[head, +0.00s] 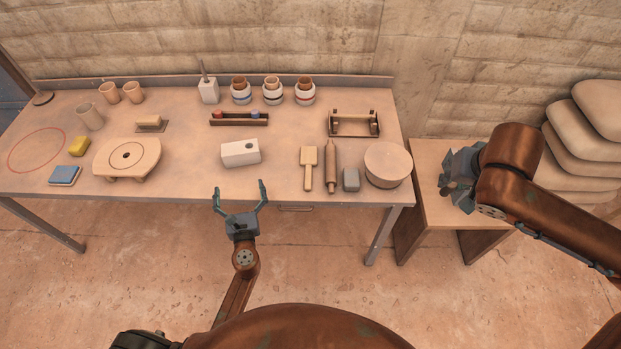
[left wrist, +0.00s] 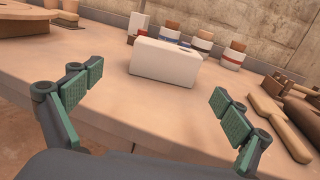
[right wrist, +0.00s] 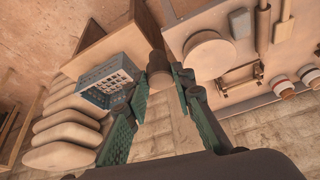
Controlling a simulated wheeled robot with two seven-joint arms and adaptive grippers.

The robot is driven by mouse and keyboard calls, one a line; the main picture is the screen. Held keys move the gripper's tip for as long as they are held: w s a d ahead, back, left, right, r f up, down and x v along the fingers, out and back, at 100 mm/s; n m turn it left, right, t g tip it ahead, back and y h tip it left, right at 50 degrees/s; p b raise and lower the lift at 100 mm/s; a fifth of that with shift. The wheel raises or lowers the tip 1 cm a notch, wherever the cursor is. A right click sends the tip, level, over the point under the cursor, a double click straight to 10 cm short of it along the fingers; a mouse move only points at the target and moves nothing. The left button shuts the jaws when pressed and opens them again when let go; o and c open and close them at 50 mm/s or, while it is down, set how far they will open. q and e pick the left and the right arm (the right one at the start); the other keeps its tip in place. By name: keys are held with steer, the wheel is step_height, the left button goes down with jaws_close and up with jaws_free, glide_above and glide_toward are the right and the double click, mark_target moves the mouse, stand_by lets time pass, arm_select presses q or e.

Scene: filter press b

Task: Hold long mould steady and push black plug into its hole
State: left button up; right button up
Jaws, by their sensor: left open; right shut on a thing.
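The long mould (head: 240,154) is a white block with a dark hole in its top, lying on the table near the front edge. It also shows in the left wrist view (left wrist: 164,64). My left gripper (head: 240,186) is open and empty in front of the mould, not touching it; its fingers are spread wide in the left wrist view (left wrist: 157,86). My right gripper (head: 450,186) is off the table's right end, over the side stand. It is shut on a dark cylinder (right wrist: 158,70), which looks like the black plug. The mould's far side is hidden.
A rack (head: 239,122) behind the mould holds a red and a blue plug. A paddle (head: 308,167), a rolling pin (head: 331,165) and a round block (head: 388,164) lie to the right. A banding wheel (head: 127,157) stands left. A blue-grey crate (right wrist: 104,82) shows near the side stand.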

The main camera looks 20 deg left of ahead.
mark_target(236, 157)
arm_select(q)
steer(key=b+x, duration=0.1)
steer(key=x, duration=1)
steer(key=shift+w+a, duration=0.1)
steer(key=shift+w, duration=0.2)
arm_select(e)
steer(key=shift+x, duration=0.85)
steer(key=shift+s, duration=0.2)
arm_select(q)
steer(key=shift+c, duration=0.5)
jaws_close()
steer(key=shift+o, duration=0.5)
jaws_free()
stand_by(0.4)
